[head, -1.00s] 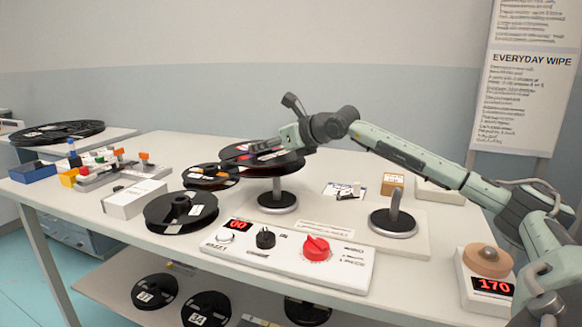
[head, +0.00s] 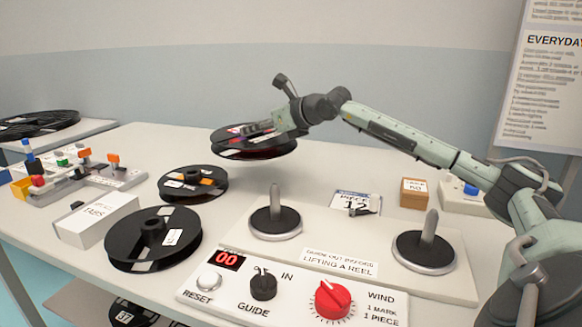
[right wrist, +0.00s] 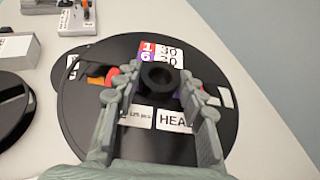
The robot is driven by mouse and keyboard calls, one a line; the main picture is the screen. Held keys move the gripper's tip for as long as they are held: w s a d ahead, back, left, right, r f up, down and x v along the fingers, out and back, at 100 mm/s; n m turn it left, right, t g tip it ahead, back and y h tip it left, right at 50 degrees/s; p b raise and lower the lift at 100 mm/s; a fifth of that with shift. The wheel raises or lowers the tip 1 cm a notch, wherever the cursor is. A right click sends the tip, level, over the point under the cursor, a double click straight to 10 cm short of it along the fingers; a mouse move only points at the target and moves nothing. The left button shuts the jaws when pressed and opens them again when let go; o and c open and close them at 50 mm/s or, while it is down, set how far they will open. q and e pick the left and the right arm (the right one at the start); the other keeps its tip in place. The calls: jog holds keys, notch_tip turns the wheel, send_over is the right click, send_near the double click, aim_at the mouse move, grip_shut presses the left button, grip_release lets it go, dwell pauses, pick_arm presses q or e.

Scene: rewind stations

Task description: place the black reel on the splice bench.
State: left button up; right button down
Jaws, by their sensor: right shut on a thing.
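My right gripper (head: 262,132) is shut on the hub of a black reel (head: 228,146), which it holds above the table, clear of the bare left spindle (head: 275,198). In the right wrist view, the fingers (right wrist: 160,78) stand on both sides of the hub of the held black reel (right wrist: 83,125); white and coloured labels show on its face, one reading "HEA" before a finger hides the rest. Which surface is the splice bench I cannot tell for sure; a separate table (head: 97,126) is at the far left. My left gripper is not in view.
Another black reel (head: 125,245), a smaller reel (head: 170,190), a white box (head: 95,222) and a tray of coloured clips (head: 105,178) occupy the table's left. The control panel (head: 200,296) is in front, a second bare spindle (head: 430,230) right. A large reel (head: 35,124) lies on the far-left table.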

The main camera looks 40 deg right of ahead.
aim_at(284, 138)
jog(key=d+f, duration=0.1)
jog(key=d, duration=0.1)
jog(key=s+d+f, duration=0.1)
jog(key=d, duration=0.1)
jog(key=d+f, duration=0.2)
jog(key=d, duration=0.1)
jog(key=shift+s+d, duration=0.1)
jog(key=shift+s, duration=0.15)
jog(key=d+f, duration=0.1)
jog(key=d, duration=0.1)
jog(key=d+f, duration=0.1)
jog(key=d, duration=0.1)
jog(key=shift+s+f, duration=0.25)
jog(key=shift+f, duration=0.05)
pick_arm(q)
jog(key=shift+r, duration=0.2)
pick_arm(e)
jog(key=shift+f, duration=2)
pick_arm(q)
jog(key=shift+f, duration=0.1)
pick_arm(e)
jog(key=c, duration=1.3)
grip_release()
jog(key=shift+f, duration=0.15)
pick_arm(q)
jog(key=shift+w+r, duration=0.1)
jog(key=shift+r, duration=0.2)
pick_arm(e)
jog(key=o, duration=0.4)
